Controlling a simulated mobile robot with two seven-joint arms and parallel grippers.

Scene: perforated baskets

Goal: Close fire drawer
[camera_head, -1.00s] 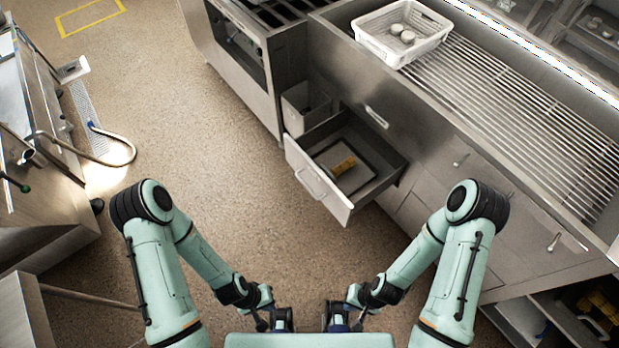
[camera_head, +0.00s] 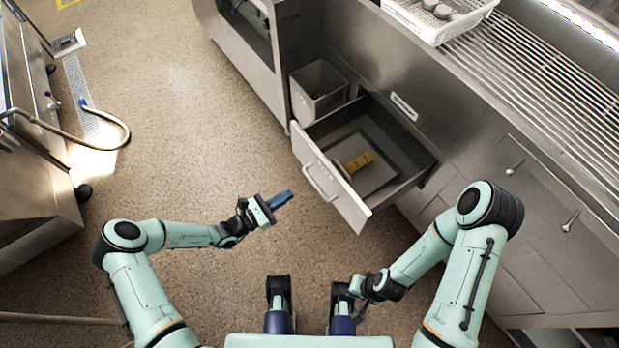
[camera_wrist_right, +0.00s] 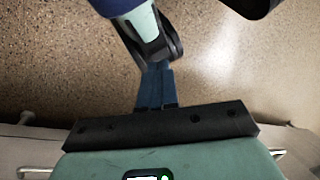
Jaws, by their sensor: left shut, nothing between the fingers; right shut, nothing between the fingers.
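The fire drawer (camera_head: 328,184) is pulled out from the steel counter, with a light front panel and a bar handle (camera_head: 321,182). A yellow item (camera_head: 359,161) lies on a tray inside it. My left gripper (camera_head: 282,199) is shut and empty, held out over the floor to the left of the drawer front and apart from it. My right gripper is low near my base in the head view; its shut blue fingers (camera_wrist_right: 155,86) show in the right wrist view, with nothing between them.
A grey open bin (camera_head: 318,90) stands just behind the drawer, beside the counter. A white perforated basket (camera_head: 440,28) with small round items sits on the slatted counter top. A hose (camera_head: 115,122) lies on the floor at the left. The floor left of the drawer is clear.

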